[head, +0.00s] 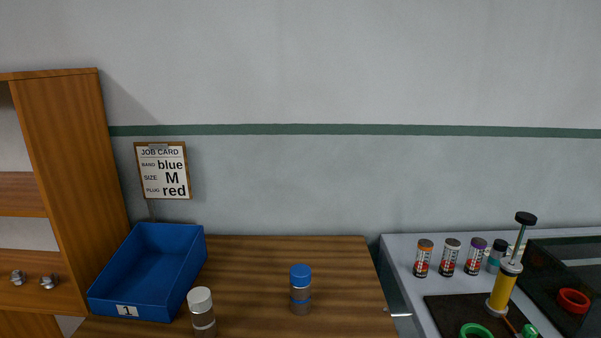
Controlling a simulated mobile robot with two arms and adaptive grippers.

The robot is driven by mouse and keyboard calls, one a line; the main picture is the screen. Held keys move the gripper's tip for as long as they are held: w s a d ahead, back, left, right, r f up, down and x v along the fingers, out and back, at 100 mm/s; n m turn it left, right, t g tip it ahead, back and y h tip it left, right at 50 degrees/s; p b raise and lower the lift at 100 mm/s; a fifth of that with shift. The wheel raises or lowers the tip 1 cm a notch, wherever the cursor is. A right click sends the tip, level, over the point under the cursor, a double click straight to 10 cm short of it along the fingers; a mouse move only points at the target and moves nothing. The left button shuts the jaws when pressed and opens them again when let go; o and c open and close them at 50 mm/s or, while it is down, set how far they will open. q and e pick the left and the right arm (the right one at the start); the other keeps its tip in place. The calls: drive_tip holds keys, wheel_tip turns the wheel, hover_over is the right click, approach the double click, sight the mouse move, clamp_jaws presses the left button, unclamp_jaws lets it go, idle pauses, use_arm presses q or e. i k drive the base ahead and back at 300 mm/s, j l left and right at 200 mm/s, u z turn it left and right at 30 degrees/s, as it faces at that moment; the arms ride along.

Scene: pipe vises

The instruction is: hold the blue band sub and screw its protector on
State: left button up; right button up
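The blue band sub (300,307) stands upright on the wooden bench, right of the blue bin. It is a brownish-grey cylinder with a blue band round it. A blue cap, which looks like its protector (301,272), sits on its top; I cannot tell whether it is threaded on or just resting. Neither of my grippers is in view, and nothing is touching the sub.
A similar cylinder with a white cap (200,298) stands at the front left. A job card (163,171) reads blue, M, red. Several small canisters and a yellow pump (503,288) stand on the right counter.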

sight(299, 295)
drive_tip(key=j+z, duration=0.2)
drive_tip(key=j, duration=0.25)
drive_tip(key=k+j+z, duration=0.15)
drive_tip(key=j, duration=0.3)
drive_tip(key=k+j+z, duration=0.2)
drive_tip(key=j, duration=0.25)
drive_tip(key=j+z, duration=0.2)
drive_tip(key=j, duration=0.2)
drive_tip(key=k+j+z, duration=0.2)
drive_tip(key=j, duration=0.2)
drive_tip(key=k+j+z, duration=0.15)
drive_tip(key=k+j, duration=0.1)
drive_tip(key=j, duration=0.1)
